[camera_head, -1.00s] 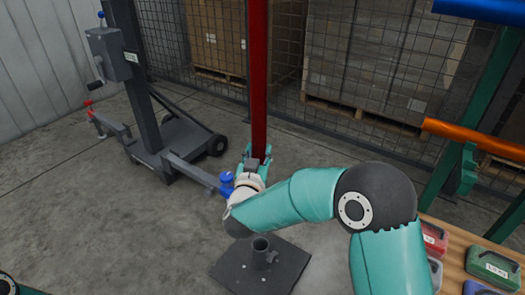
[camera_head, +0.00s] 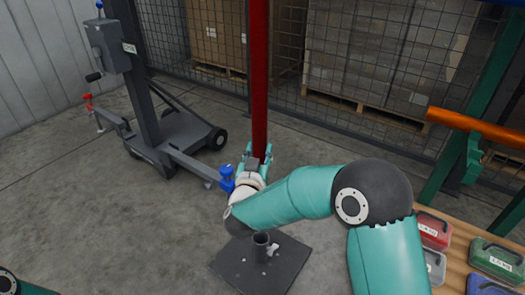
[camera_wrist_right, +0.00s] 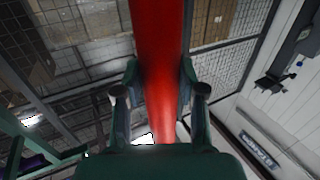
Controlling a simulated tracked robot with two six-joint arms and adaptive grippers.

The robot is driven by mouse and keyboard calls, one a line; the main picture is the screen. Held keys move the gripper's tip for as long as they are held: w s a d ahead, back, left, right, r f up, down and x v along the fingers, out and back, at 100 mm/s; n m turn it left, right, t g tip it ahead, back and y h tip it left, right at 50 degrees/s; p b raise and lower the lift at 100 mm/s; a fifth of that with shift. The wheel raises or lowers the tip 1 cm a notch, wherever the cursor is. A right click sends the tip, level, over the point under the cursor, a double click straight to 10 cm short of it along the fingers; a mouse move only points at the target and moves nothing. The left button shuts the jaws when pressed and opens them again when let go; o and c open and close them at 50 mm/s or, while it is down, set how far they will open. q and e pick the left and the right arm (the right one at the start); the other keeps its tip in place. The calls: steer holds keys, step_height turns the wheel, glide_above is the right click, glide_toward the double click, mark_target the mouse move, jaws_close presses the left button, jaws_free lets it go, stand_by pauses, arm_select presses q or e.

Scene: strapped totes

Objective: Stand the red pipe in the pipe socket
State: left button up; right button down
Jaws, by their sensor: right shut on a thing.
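The red pipe (camera_head: 259,80) stands upright in the head view, and its top runs out of the picture. My right gripper (camera_head: 256,156) is shut on it near its lower visible part. In the right wrist view the pipe (camera_wrist_right: 158,60) lies between the two fingers of the gripper (camera_wrist_right: 158,95). The pipe socket (camera_head: 262,243) is a short dark tube on a flat black base plate on the floor, nearer to me than the gripper. The pipe's lower end is hidden behind my gripper and wrist. My left gripper is not in view.
A grey wheeled lift stand (camera_head: 165,140) with a blue knob (camera_head: 227,174) is close left of my right wrist. A wooden bench (camera_head: 455,262) with several coloured cases is at right. An orange pipe (camera_head: 480,132) rests on a green rack. Mesh fence and pallets stand behind.

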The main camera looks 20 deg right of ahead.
steer(key=shift+r, duration=0.15)
steer(key=shift+a+r, duration=0.15)
steer(key=shift+r, duration=0.05)
steer(key=w+a+n+t+y+p, duration=0.2)
steer(key=a+n+y+p, duration=0.4)
steer(key=y, duration=0.2)
steer(key=s+d+f+y+p, duration=0.1)
steer(key=s+d+f+p, duration=0.1)
steer(key=d+f+p, duration=0.55)
step_height(320, 180, down, 14)
steer(key=b, duration=0.7)
steer(key=shift+s+a+b, duration=0.15)
steer(key=shift+a+b, duration=0.1)
steer(key=shift+b, duration=0.15)
stand_by(0.8)
stand_by(0.3)
